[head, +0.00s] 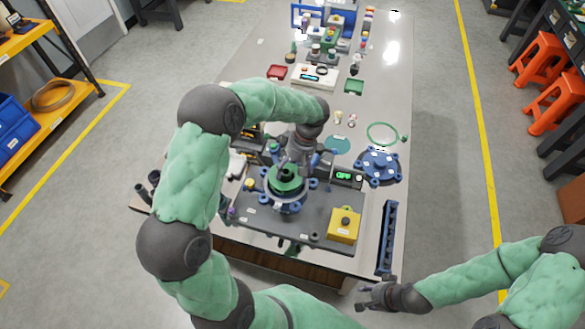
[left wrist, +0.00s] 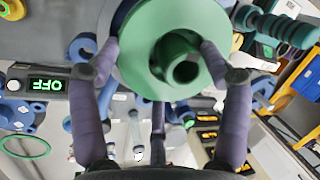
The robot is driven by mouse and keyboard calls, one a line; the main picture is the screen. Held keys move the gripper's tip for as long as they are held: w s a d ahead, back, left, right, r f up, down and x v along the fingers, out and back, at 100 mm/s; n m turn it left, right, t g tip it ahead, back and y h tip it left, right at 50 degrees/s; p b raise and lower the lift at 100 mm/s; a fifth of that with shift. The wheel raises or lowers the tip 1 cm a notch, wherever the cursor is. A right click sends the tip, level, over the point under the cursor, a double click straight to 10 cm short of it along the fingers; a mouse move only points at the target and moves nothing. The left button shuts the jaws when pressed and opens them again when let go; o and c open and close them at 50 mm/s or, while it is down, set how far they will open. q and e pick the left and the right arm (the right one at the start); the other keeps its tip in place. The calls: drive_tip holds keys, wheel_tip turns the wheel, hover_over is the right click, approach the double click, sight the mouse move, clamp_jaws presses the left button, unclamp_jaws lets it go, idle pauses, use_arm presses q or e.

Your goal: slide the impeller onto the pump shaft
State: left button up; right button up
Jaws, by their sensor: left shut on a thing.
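The green impeller (head: 284,185) is a round disc with a raised hub, over the blue pump housing (head: 284,206) on the grey base plate. In the left wrist view the impeller (left wrist: 150,25) fills the top middle, its hub open at the end. My right gripper (head: 364,297) is empty, fingers apart, off the table's front right.
A small display reading OFF (head: 346,176) and a blue flanged cover (head: 379,167) stand to the right of the housing. A yellow box (head: 344,226) sits on the plate's front right, beside a long blue rack (head: 388,238). A green ring (head: 383,134) lies behind.

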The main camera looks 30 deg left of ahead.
use_arm(q)
drive_tip(key=shift+r+t+b, duration=0.1)
drive_tip(key=shift+t+b, duration=0.2)
drive_tip(key=shift+t, duration=0.1)
idle(1.1)
drive_tip(key=shift+f, duration=0.25)
drive_tip(key=shift+f+b, duration=0.5)
drive_tip(key=o, duration=1.5)
drive_tip(key=shift+r, duration=0.1)
drive_tip(key=shift+s+a+p+v, duration=0.1)
drive_tip(key=shift+s+p+v, duration=0.05)
drive_tip(key=shift+p+v, duration=0.55)
drive_tip(key=shift+s+a+p+v, duration=0.15)
drive_tip(key=shift+p+v, duration=0.3)
drive_tip(key=shift+v, duration=0.45)
drive_tip(key=shift+s+a+p+v, duration=0.15)
drive_tip(key=shift+p+v, duration=0.4)
drive_tip(key=shift+v, duration=0.3)
drive_tip(key=shift+r, duration=0.1)
drive_tip(key=shift+d, duration=0.1)
